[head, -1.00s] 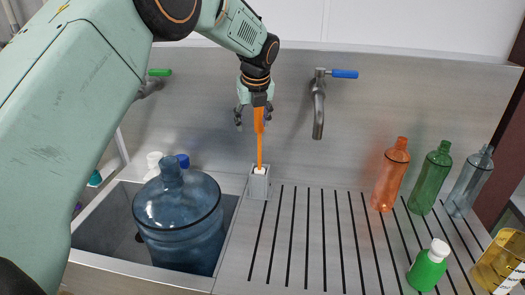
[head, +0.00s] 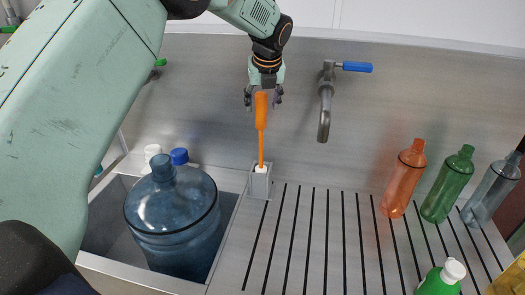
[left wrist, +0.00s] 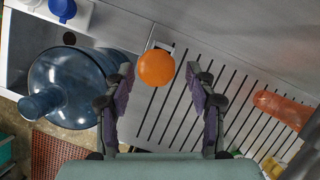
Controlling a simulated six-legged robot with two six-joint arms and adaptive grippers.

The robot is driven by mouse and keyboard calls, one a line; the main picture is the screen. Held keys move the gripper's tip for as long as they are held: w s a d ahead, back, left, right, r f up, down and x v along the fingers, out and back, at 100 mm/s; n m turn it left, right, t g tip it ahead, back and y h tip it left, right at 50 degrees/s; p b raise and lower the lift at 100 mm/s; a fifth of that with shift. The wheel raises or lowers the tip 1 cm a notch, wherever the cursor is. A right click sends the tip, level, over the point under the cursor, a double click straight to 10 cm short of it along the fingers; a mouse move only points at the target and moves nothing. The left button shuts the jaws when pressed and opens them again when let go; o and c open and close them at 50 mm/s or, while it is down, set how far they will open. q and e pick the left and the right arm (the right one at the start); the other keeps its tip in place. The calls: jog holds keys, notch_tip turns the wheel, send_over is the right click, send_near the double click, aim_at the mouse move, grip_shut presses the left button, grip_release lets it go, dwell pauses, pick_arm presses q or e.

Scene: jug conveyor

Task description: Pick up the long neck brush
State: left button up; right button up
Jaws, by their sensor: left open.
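The long neck brush (head: 261,125) has an orange handle and stands upright in a small grey holder (head: 260,184) at the edge of the ribbed drainboard. My left gripper (head: 263,100) is open and points down at the top of the handle, with a finger on each side. In the left wrist view the round orange handle end (left wrist: 156,67) shows ahead of the open fingers (left wrist: 160,115), nearer the left finger. The brush head is hidden in the holder. My right gripper is not in view.
A large blue jug (head: 172,215) stands in the sink at left. A tap (head: 326,105) with a blue lever juts from the back wall. Orange (head: 403,180), green (head: 447,185) and clear bottles (head: 492,190) stand at right. The middle of the drainboard (head: 335,235) is clear.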

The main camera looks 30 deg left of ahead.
aim_at(261, 116)
pick_arm(q)
jog(key=x, duration=0.1)
jog(key=p+x, duration=0.1)
jog(key=x, duration=0.2)
jog(key=shift+s+a+f+p, duration=0.1)
jog(key=shift+s+f+p, duration=0.15)
jog(key=shift+f+p, duration=0.1)
jog(key=shift+w+a+f, duration=0.1)
jog(key=shift+w+f, duration=0.3)
jog(key=shift+s+r, duration=0.2)
jog(key=shift+s, duration=0.05)
jog(key=c, duration=0.7)
jog(key=shift+w+f, duration=0.1)
jog(key=shift+f, duration=0.05)
grip_shut()
